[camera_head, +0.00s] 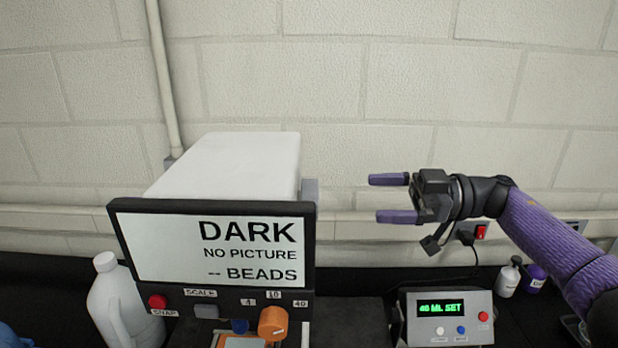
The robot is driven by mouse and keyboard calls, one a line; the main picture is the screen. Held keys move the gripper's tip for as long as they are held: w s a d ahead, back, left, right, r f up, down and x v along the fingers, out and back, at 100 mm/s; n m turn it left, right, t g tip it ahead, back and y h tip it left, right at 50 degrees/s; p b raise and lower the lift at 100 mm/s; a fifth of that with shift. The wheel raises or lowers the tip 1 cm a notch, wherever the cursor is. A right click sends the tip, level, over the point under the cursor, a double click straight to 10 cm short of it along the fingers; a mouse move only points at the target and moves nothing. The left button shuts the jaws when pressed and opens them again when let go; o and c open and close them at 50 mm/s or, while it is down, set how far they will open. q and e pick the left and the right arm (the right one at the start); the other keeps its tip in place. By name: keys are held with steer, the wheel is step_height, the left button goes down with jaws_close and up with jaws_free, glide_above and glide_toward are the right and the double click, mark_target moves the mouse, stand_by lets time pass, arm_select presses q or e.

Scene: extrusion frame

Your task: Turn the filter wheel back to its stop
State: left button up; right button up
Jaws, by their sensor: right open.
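A white instrument housing (228,165) stands behind a black-framed screen (215,245) reading "DARK NO PICTURE -- BEADS". A grey part (310,190) sticks out at the housing's right side; I cannot tell whether it is the filter wheel. No wheel shows clearly. An orange knob (272,322) sits below the screen among labels 4, 10 and 40. My right gripper (376,198) is open and empty, its two purple fingers pointing left toward the housing's right side, with a gap between. My left gripper is not in view.
A grey control box (449,318) with a green "40 ML SET" display stands at the lower right. A white jug (112,300) stands left of the instrument. Small bottles (509,277) stand at the right. A red switch (481,232) is on the wall behind my right arm.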

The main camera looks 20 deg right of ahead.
steer(key=p+x, duration=0.3)
steer(key=x, duration=0.6)
steer(key=shift+s+a, duration=0.25)
steer(key=shift+a, duration=0.25)
steer(key=c, duration=1)
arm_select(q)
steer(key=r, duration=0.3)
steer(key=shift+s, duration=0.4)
arm_select(e)
steer(key=shift+o, duration=0.2)
